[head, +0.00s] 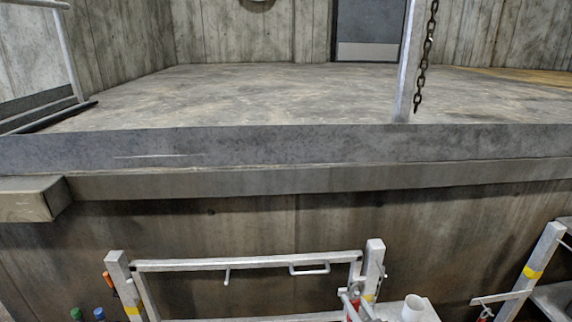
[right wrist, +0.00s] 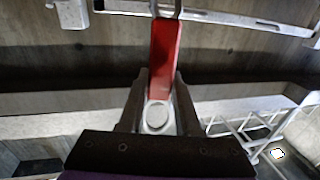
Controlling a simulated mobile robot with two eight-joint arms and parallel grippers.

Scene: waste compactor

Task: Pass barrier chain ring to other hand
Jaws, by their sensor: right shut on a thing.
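My left gripper is in neither view.
A grey metal gate (head: 245,264) stands low in front of the concrete platform wall (head: 290,225). A dark chain (head: 425,55) hangs by a post (head: 408,75) on the platform. Railings with yellow bands (head: 534,272) stand at the right. The platform floor (head: 250,90) is clear.

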